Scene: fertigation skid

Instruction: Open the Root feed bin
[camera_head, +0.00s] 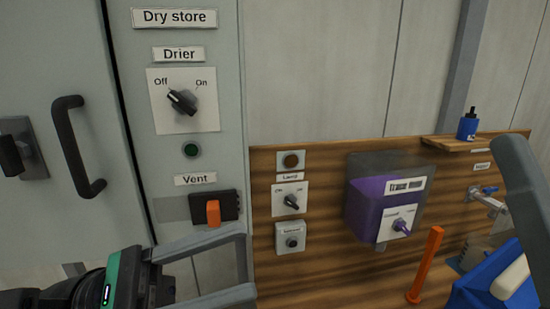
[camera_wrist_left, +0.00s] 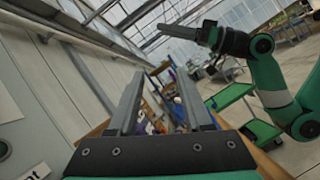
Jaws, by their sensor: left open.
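No label reading Root feed shows in either view, so I cannot tell which thing is that bin. A purple bin (camera_head: 367,207) with a label that looks like "trace mix" and a knob plate sits on the wooden panel. My left gripper (camera_head: 250,264) is low in the head view, in front of the cabinet edge below the Vent switch. It is open and empty, and its two fingers (camera_wrist_left: 160,85) stand apart in the left wrist view. My right gripper (camera_wrist_left: 212,36) shows in the left wrist view; its jaw gap is unclear.
The Dry store cabinet (camera_head: 186,60) with a black door handle (camera_head: 78,147) and an orange Vent switch (camera_head: 213,211) stands left. The panel holds a Lamp switch (camera_head: 291,201), an orange post (camera_head: 426,265), a tap (camera_head: 487,200) and a shelf with a blue bottle (camera_head: 468,126).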

